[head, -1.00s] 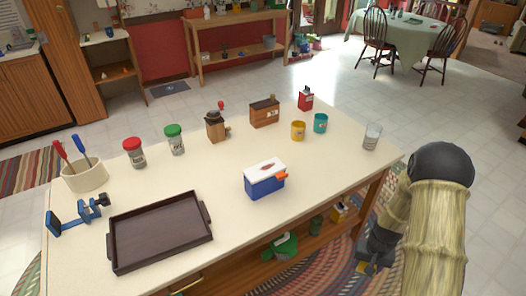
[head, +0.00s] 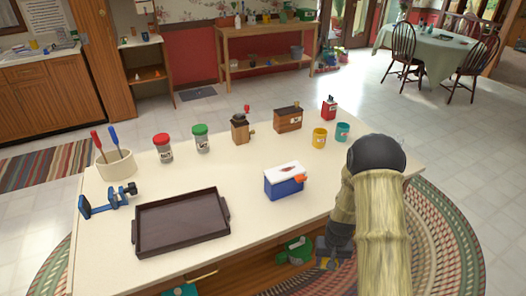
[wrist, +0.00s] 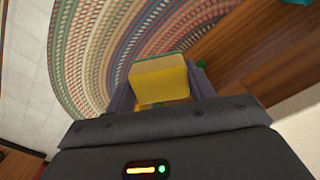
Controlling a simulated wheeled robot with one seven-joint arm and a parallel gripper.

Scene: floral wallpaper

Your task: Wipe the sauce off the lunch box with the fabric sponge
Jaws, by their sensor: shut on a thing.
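The lunch box (head: 284,188) is blue with a white lid and an orange latch. It stands upright on the table, right of the tray, with a dark red sauce mark (head: 287,170) on its lid. My gripper (head: 328,262) is low at the table's front edge, below and right of the lunch box and apart from it. In the wrist view my gripper (wrist: 160,102) is shut on the yellow fabric sponge (wrist: 158,80), held over the braided rug and clear of any surface. The lunch box is not in the wrist view.
A brown tray (head: 181,250) lies on the table (head: 240,218) left of the lunch box. A yellow cup (head: 319,138), a teal cup (head: 342,131) and a wooden box (head: 288,118) stand behind. Bare tabletop surrounds the lunch box.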

